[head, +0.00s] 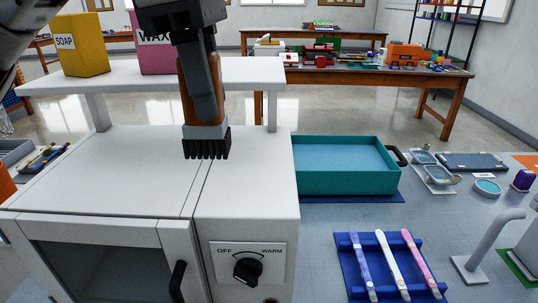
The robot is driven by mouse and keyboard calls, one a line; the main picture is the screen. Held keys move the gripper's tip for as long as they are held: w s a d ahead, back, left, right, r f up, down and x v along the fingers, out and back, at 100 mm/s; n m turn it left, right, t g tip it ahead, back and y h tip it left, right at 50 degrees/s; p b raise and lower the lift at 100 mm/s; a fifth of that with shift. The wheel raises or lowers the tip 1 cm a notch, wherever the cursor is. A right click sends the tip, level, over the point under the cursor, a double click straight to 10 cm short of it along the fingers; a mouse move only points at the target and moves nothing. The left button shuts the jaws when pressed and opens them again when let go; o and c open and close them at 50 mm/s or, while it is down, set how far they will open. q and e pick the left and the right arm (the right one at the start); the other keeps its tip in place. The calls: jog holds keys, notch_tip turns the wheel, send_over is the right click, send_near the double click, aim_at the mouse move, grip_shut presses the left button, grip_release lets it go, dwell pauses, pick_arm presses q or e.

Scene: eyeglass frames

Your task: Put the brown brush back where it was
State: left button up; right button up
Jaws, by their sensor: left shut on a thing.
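The brown brush (186,105) has a brown handle, a grey collar and black bristles that point down. My left gripper (204,100) is shut on its handle and covers much of it. The brush is upright, in front of the white shelf and over the white cabinet's top; I cannot tell whether the bristles touch that top. My right gripper is not in view.
The white shelf (240,72) holds a yellow SOAP box (80,45) and a pink WAX box (155,58). The white cabinet (255,185) has an OFF/WARM knob. A teal tray (345,187) and a blue rack (350,270) with three coloured sticks are at right.

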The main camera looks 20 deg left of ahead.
pick_arm(q)
jog(key=w+d+f, duration=0.1)
jog(key=w+f, duration=0.1)
jog(key=f, duration=0.1)
jog(key=w+d+f, duration=0.1)
jog(key=w+f, duration=0.1)
jog(key=f, duration=0.2)
jog(key=w+d+f, duration=0.2)
jog(key=w+f, duration=0.1)
jog(key=shift+f+p, duration=0.2)
jog(key=shift+p, duration=0.15)
jog(key=shift+d+f, duration=0.1)
jog(key=shift+f, duration=0.15)
jog(key=o, duration=1)
